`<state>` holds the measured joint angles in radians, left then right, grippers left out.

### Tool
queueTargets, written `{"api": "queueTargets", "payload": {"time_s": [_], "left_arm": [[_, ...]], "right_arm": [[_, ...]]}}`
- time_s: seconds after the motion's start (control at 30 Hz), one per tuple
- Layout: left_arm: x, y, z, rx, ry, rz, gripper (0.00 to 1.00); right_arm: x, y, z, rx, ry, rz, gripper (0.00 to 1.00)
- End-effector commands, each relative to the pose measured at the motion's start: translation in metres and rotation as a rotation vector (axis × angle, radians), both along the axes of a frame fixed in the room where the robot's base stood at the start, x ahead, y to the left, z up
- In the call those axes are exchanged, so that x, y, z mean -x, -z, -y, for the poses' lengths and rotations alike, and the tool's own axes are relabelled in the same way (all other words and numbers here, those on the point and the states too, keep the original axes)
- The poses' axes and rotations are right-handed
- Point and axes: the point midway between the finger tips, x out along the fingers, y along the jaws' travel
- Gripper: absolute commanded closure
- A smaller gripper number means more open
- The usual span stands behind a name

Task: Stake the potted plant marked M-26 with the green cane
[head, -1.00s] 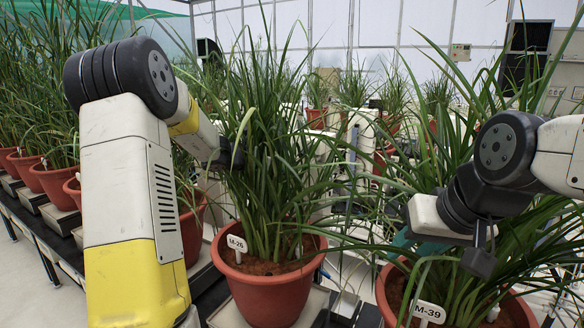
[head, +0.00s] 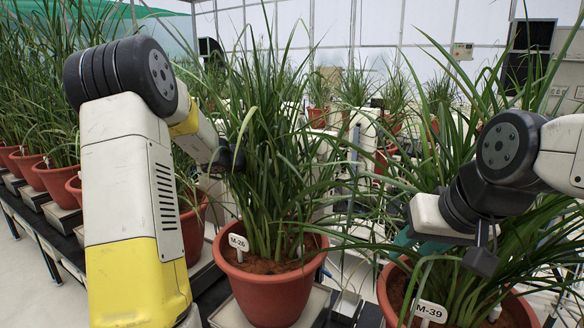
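The potted plant marked M-26 (head: 268,272) stands upright in a terracotta pot at the centre, with long grassy leaves and a white M-26 label (head: 239,243) at its left rim. My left arm comes in from the left; its dark end (head: 232,158) is among the left leaves of this plant, and its fingers are hidden. My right gripper (head: 416,243), with teal fingers, is at the right, among leaves above the left rim of the M-39 pot. Leaves cover its fingertips, so its opening is unclear. I cannot make out the green cane.
The plant marked M-39 (head: 450,315) stands close at right, its leaves crossing towards M-26. M-26 sits on a pale weighing plate (head: 225,315). A row of potted plants (head: 55,180) lines the left bench. More pots and pale posts stand behind. Little room is free between the two front plants.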

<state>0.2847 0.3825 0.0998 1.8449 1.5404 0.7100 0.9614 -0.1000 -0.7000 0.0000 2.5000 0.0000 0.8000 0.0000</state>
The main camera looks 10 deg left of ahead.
Motion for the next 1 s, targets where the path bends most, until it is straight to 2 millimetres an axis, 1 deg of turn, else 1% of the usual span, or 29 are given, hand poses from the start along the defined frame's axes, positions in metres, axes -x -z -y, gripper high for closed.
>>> {"api": "queueTargets", "payload": {"time_s": [0.1,0.13,0.23,0.27,0.57,0.67,1.0], "left_arm": [[0.000,0.005,0.000,0.001,-0.001,-0.001,1.00],[0.000,0.005,0.000,0.001,0.000,0.000,0.86],[0.000,0.005,0.000,0.000,-0.001,0.001,0.67],[0.000,0.005,0.000,0.001,0.000,0.001,0.63],[0.000,0.004,0.000,0.000,-0.001,0.001,0.63],[0.004,0.002,-0.005,0.000,-0.002,0.001,0.63],[0.043,-0.018,-0.039,0.000,-0.003,0.001,0.63]], "right_arm": [[0.000,0.000,0.000,0.000,0.000,0.000,0.64],[0.000,0.000,0.000,0.000,0.000,0.000,0.64],[0.000,0.000,0.000,0.000,0.000,0.000,0.64],[0.000,0.000,0.000,0.000,0.000,0.000,0.64],[0.000,0.000,0.000,0.000,0.000,0.000,0.64],[0.000,0.000,0.000,0.000,0.000,0.000,0.64],[0.000,0.000,0.000,0.000,0.000,0.000,0.64]]}}
